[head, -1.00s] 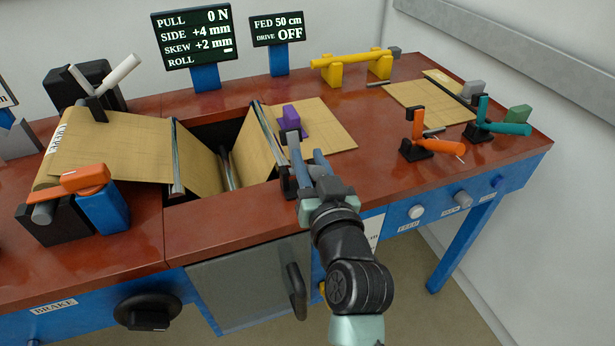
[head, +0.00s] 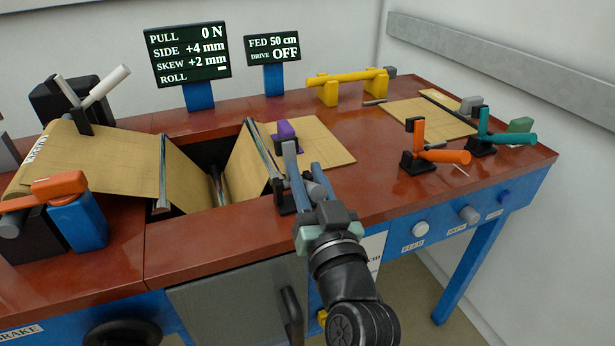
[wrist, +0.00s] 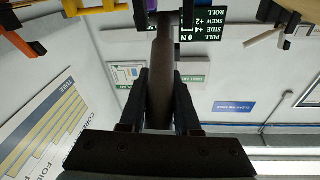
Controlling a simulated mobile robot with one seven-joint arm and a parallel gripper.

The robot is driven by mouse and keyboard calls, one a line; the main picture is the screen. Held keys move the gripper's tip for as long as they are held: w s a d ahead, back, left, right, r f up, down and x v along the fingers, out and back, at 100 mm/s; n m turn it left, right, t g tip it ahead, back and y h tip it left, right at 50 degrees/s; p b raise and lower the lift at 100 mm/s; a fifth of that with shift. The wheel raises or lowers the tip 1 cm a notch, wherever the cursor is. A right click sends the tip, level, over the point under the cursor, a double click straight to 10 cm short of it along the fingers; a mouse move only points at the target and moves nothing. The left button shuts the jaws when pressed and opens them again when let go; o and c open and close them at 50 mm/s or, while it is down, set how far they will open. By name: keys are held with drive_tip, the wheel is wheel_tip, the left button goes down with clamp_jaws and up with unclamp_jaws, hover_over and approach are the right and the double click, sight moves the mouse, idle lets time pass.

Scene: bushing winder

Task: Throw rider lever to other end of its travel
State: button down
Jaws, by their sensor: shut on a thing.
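A grey round lever (head: 319,190), which looks like the rider lever, rises from a small black mount (head: 281,199) at the front right edge of the roller opening. My gripper (head: 307,172) is shut on this lever, with one blue-grey finger on each side of it. In the wrist view the lever (wrist: 162,85) runs lengthwise between the two dark fingers. The fingers hide part of the lever and its joint in the head view.
An orange lever (head: 445,156) and a teal lever (head: 512,138) stand to the right. A yellow bar on posts (head: 345,77) is at the back. An orange-topped blue block (head: 78,222) is at the left. The red tabletop (head: 370,175) right of my gripper is clear.

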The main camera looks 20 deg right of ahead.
drive_tip(key=c, duration=0.6)
unclamp_jaws()
drive_tip(key=shift+s+a+f+b, duration=0.2)
drive_tip(key=shift+s+f+b, duration=0.1)
drive_tip(key=shift+s, duration=1.85)
drive_tip(key=shift+s+a+f+b, duration=0.15)
drive_tip(key=shift+s+f, duration=0.15)
drive_tip(key=shift+s, duration=1.85)
drive_tip(key=shift+s+a+f+b, duration=0.2)
drive_tip(key=shift+s+f+b, duration=0.1)
drive_tip(key=shift+s, duration=1.85)
